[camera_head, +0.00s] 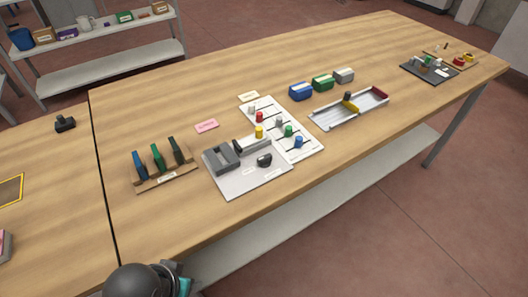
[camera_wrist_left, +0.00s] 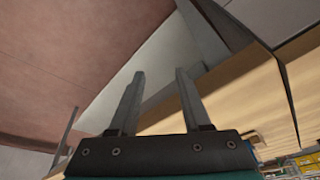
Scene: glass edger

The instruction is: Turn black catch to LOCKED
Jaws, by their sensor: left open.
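A black catch (camera_head: 264,160) sits on the right part of a light grey plate (camera_head: 240,184) on the wooden table. A dark grey edger block (camera_head: 221,156) stands on the same plate to its left. The catch is too small to tell which setting it points to. My left gripper (camera_wrist_left: 160,73) shows in the left wrist view with two straight fingers apart and nothing between them. It faces the table's edge and the floor. In the head view only part of my arm shows at the bottom, well short of the plate. My right gripper is not in view.
A white board with coloured knobs (camera_head: 304,151) adjoins the plate. A wooden rack with blue and green tools (camera_head: 166,178) stands to the left. A metal tray (camera_head: 330,118) and several small boxes lie behind. The table's front strip is clear.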

